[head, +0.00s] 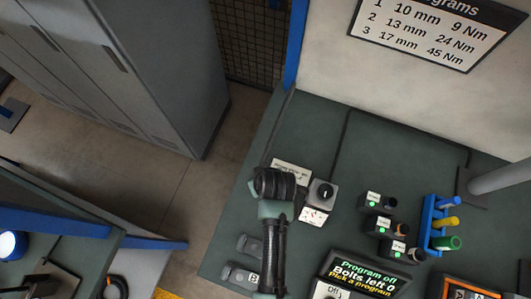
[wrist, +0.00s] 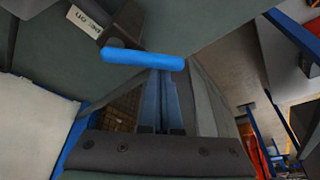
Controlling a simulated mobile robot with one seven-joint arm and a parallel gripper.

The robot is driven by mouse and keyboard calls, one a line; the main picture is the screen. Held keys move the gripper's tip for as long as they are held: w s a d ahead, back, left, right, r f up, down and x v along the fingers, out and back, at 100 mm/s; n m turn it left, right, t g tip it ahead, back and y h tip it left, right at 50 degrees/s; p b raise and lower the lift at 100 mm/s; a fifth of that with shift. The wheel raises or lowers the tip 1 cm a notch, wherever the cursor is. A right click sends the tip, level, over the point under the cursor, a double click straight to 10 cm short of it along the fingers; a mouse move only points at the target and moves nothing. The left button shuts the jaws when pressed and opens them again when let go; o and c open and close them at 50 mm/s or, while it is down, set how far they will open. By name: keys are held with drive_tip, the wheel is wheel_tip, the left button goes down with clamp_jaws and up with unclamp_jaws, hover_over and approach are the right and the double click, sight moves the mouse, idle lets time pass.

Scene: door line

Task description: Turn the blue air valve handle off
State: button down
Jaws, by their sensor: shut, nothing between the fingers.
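The blue valve handle (wrist: 128,57) is a rounded bar lying nearly level across the upper middle of the wrist view. Its left end meets a dark valve body (wrist: 122,22) beside a pale label (wrist: 88,14), whose text is upside down and hard to read. My gripper (wrist: 160,73) is shut and empty, its fingers side by side. The fingertips end at the handle's right half, which overlaps them in the picture; I cannot tell whether they touch. In the head view my arm covers the fingers and the handle, near a white label plate (head: 290,172).
On the green bench (head: 375,140) in the head view, a dial box (head: 322,192) stands right of my wrist. Several small lit black boxes (head: 374,200), a blue rack (head: 427,230) with coloured sockets and a program display (head: 362,274) stand farther right. The bench's back is mostly clear.

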drive_tip(key=n, duration=0.1)
drive_tip(key=s+n, duration=0.1)
drive_tip(key=shift+s+d+n+g+y+p, duration=0.25)
drive_tip(key=shift+d+n+g+y+p, duration=0.05)
drive_tip(key=shift+n+y, duration=0.1)
drive_tip(key=n, duration=0.1)
drive_tip(key=s+d+n+g, duration=0.1)
drive_tip(key=n, duration=0.1)
drive_tip(key=s+d+n, duration=0.1)
drive_tip(key=n, duration=0.1)
drive_tip(key=shift+s+y, duration=0.15)
drive_tip(key=shift+y, duration=0.25)
drive_tip(key=shift+s+d, duration=0.1)
drive_tip(key=shift+d, duration=0.05)
drive_tip(key=a, duration=0.1)
drive_tip(key=w+a, duration=0.1)
drive_tip(key=a, duration=0.1)
drive_tip(key=shift+w+a+r, duration=0.2)
drive_tip(key=shift+a+r, duration=0.1)
drive_tip(key=shift+a, duration=0.05)
drive_tip(key=b+v, duration=0.1)
drive_tip(key=v, duration=0.8)
drive_tip(key=shift+d+r, duration=0.2)
drive_tip(key=shift+d, duration=0.05)
drive_tip(key=shift+w, duration=0.15)
